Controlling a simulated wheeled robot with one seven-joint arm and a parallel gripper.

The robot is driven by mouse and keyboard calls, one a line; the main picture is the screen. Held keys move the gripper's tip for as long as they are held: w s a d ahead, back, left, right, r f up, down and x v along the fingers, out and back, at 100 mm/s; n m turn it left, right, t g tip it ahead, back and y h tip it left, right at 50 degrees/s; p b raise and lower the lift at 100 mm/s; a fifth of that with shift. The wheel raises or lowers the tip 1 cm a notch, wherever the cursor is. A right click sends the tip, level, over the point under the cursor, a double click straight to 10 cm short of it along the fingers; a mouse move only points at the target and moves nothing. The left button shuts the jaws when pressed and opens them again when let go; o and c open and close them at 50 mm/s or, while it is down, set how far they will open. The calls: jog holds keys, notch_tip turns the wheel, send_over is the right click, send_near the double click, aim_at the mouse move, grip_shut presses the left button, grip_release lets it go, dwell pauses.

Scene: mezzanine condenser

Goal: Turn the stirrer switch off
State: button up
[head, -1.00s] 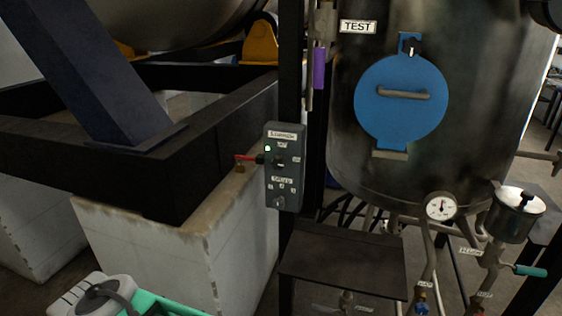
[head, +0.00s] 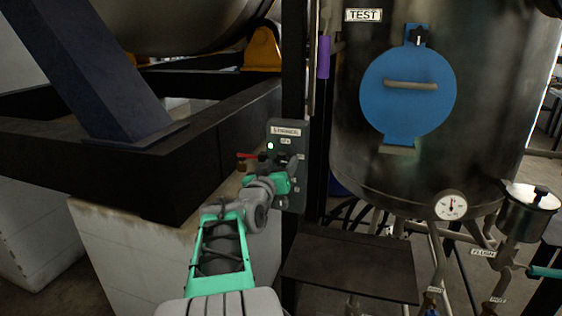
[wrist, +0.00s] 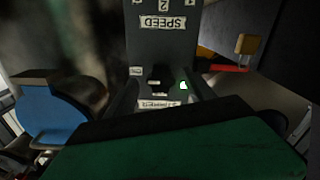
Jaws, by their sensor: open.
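The grey stirrer box (head: 289,130) is mounted on a dark post left of the tank. A green lamp (head: 270,146) is lit on it. My gripper (head: 285,162) is right in front of the box and hides much of its middle and lower face. In the wrist view the box (wrist: 140,35) appears upside down, with a SPEED label and the lit lamp (wrist: 183,85). The dark stirrer switch (wrist: 157,74) lies between my open fingers; its exact position is too dark to tell. I cannot tell whether a finger touches it.
A red lever (head: 247,155) with a brass padlock (wrist: 245,43) sticks out at the box's left side. The tank with a blue hatch (head: 400,105) and a gauge (head: 450,205) stands right. A dark shelf (head: 350,265) is below. A black beam (head: 215,150) is left.

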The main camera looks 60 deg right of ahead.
jog(key=shift+w+d, duration=0.15)
jog(key=shift+d, duration=0.85)
grip_shut()
